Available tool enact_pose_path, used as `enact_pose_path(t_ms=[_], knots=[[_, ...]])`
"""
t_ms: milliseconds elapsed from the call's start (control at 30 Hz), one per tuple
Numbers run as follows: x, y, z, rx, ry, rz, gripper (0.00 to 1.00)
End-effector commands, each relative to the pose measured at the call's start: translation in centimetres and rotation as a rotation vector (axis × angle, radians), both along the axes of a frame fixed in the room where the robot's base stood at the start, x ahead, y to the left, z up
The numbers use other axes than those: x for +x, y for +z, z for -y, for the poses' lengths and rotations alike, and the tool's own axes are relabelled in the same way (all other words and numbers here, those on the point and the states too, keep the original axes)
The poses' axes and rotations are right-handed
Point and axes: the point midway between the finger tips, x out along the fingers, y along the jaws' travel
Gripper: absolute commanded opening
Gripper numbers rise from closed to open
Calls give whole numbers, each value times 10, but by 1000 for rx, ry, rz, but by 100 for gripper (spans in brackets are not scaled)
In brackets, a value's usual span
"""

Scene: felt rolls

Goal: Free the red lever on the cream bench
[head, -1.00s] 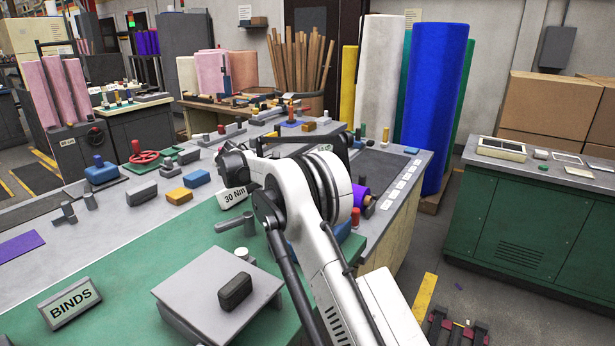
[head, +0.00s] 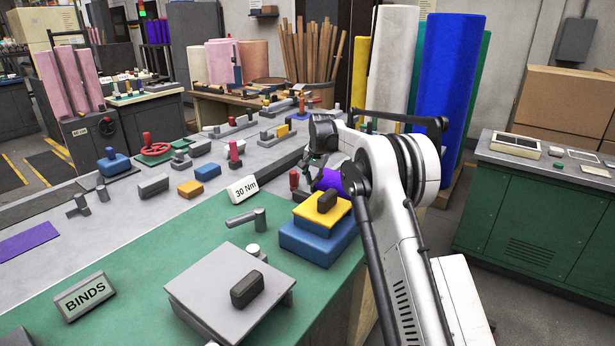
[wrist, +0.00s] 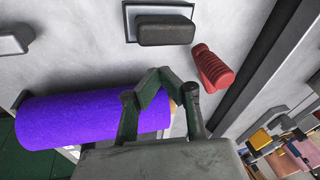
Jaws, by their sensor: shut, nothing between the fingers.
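A red ribbed lever handle (wrist: 212,68) lies tilted at upper right in the wrist view. A red upright handle (head: 294,181) shows beside my gripper in the head view; I cannot tell for certain that it is the same one. My gripper (wrist: 160,74) has its fingertips together, empty, left of and apart from the red handle. In the head view my gripper (head: 316,166) is over the bench (head: 215,178), near the purple roll (head: 328,179). A dark grey block (wrist: 165,29) on a pale plate sits above the fingertips in the wrist view.
The purple roll (wrist: 85,118) lies close left of my fingers. A yellow block (head: 322,211) rests on a blue one (head: 318,242). Another red handle (head: 234,152) and a red handwheel (head: 155,149) stand farther left. The green mat (head: 180,250) has bare stretches.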

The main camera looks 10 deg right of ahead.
Motion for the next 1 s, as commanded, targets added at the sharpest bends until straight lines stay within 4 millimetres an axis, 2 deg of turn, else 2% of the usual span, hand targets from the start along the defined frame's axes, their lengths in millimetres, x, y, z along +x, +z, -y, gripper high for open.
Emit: enact_pose_path(t_ms=[300,500,600,767,1000], knots=[[-3,22,33,535,-711,-152,0],[-5,45,55,819,-1078,-320,0],[-6,55,63,908,-1190,-388,0],[-6,61,67,972,-1272,-446,0],[2,45,53,977,-1279,-450,0]])
